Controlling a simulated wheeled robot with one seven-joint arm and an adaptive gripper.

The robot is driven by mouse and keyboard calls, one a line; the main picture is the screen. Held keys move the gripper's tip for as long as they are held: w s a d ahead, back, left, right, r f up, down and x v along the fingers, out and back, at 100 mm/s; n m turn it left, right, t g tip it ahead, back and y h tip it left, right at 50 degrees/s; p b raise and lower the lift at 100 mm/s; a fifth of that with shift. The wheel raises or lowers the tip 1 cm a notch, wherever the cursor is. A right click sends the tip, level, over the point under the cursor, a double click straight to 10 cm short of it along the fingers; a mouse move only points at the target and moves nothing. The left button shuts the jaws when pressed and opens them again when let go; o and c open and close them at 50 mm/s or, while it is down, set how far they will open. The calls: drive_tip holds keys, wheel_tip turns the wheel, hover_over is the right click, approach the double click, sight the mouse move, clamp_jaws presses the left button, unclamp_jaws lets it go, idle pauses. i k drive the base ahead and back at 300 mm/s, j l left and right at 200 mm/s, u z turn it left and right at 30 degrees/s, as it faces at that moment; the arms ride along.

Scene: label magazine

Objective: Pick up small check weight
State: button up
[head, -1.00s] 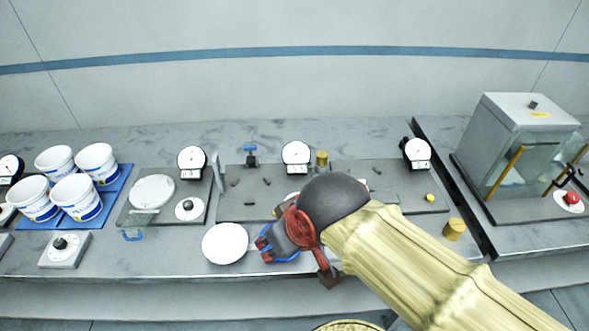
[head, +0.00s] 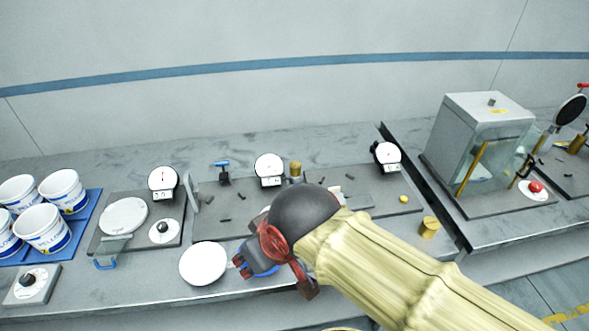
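Two brass cylinders that look like check weights stand on the bench. One (head: 429,227) is right of my arm, near the front edge of the grey plate. The other (head: 295,168) is at the back, beside a dial. A smaller yellow piece (head: 403,199) sits on the plate's right part. I cannot tell which is the small check weight. My gripper (head: 243,263) is low over the bench front, just right of a white round dish, apart from all three. Its fingers are partly hidden, and I cannot tell whether they are open.
The white dish (head: 204,263) lies left of my gripper. White tubs (head: 42,228) stand on a blue mat at the left. Dials (head: 269,168) line the back. A glass-sided case (head: 484,150) stands at the right. Small dark pieces lie on the grey plate. Bare bench shows along the front.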

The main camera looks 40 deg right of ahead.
sight(296, 167)
drive_tip(key=z, duration=1.6)
